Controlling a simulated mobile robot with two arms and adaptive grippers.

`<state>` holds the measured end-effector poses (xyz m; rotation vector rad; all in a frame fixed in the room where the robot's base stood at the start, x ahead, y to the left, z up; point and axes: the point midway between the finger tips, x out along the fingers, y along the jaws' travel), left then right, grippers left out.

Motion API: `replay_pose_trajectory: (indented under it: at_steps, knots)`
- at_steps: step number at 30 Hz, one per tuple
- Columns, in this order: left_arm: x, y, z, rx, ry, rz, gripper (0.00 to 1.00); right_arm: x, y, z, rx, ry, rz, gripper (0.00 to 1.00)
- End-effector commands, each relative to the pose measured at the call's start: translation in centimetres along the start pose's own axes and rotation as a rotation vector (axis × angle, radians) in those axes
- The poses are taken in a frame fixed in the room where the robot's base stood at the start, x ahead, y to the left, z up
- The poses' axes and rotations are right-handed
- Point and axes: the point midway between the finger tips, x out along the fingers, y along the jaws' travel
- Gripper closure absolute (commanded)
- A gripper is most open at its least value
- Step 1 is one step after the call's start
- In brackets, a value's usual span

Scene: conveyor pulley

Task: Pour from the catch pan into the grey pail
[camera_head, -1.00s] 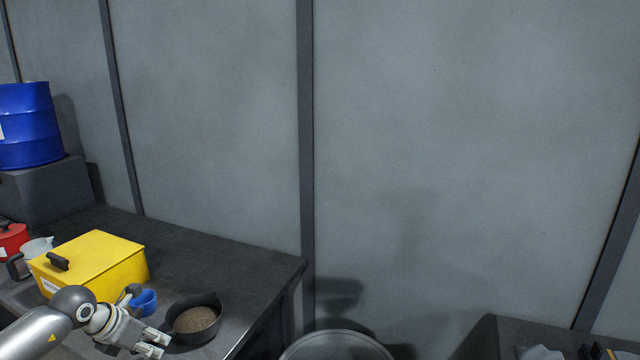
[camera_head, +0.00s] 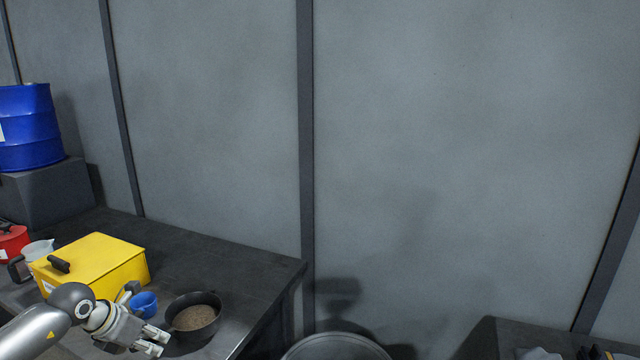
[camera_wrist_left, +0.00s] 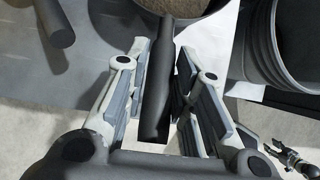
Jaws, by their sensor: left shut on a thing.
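The catch pan (camera_head: 172,328) is a dark round pan holding brown grainy material, above or on the bench's front right part; I cannot tell if it touches the bench. My left gripper (camera_head: 153,343) is shut on its handle. In the left wrist view, the dark handle (camera_wrist_left: 158,95) lies between the fingers (camera_wrist_left: 160,112), and the pan's filled bowl is cut off at the top. The grey pail (camera_head: 335,334) shows only its rim at the bottom of the head view. Its ribbed wall (camera_wrist_left: 262,45) shows at right in the wrist view. A small gripper-like part (camera_wrist_left: 290,160), perhaps my right gripper, shows at lower right.
A blue cup (camera_head: 144,302) and a yellow box (camera_head: 95,262) stand left of the pan on the dark bench (camera_head: 235,260). A red container (camera_head: 12,243) and a pale jug (camera_head: 38,250) are farther left. Another surface (camera_head: 510,332) lies at lower right.

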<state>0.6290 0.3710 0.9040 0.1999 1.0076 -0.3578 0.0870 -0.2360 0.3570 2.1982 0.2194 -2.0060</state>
Motion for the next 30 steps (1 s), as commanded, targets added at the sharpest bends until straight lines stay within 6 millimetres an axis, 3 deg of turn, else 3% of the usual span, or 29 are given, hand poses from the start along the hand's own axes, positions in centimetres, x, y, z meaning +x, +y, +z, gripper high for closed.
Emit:
replay_pose_trajectory:
  at_steps: [8,30]
  knots:
    - [-0.3,0.0,0.3,0.000,-0.005,0.001,1.00,-0.2,0.0,0.0,0.000,0.000,0.000,0.54]
    - [-4.0,0.0,2.6,0.000,-0.005,0.001,1.00,-3.0,0.1,-0.3,0.000,0.000,0.000,0.54]
